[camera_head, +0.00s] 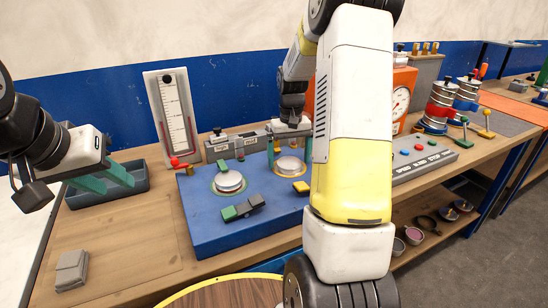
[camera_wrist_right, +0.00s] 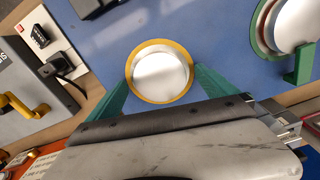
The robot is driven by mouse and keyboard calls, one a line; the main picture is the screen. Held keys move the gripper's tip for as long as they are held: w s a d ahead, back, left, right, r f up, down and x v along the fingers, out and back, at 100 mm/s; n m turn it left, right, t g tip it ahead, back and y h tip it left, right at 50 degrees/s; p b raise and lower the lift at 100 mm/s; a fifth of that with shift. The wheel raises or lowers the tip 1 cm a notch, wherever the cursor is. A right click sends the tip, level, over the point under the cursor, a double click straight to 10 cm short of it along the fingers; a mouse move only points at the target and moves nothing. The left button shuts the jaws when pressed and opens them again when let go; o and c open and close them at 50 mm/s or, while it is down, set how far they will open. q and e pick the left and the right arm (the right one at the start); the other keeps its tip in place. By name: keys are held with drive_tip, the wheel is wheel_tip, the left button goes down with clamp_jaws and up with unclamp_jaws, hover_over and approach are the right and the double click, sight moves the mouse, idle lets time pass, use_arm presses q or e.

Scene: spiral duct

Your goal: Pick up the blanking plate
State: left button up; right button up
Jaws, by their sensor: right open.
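Two round silver plates lie on the blue board (camera_head: 210,225). One plate (camera_head: 289,166) sits in a yellow ring and also shows in the right wrist view (camera_wrist_right: 160,76). The other (camera_head: 229,181) sits in a green ring, and part of it shows at the right of the wrist view (camera_wrist_right: 293,22). I cannot tell by looks which is the blanking plate. My right gripper (camera_wrist_right: 163,66) is open, its green fingers on either side of the yellow-ringed plate; contact is unclear. My left gripper (camera_head: 103,178) is open and empty above the grey tray.
A grey tray (camera_head: 135,190) stands at the left, with a grey block (camera_head: 71,268) in front. A gauge panel (camera_head: 174,115) stands behind, a button box (camera_head: 424,158) at the right.

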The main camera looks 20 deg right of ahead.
drive_tip(key=shift+f, duration=0.3)
drive_tip(key=shift+r, duration=0.1)
drive_tip(key=c, duration=1.7)
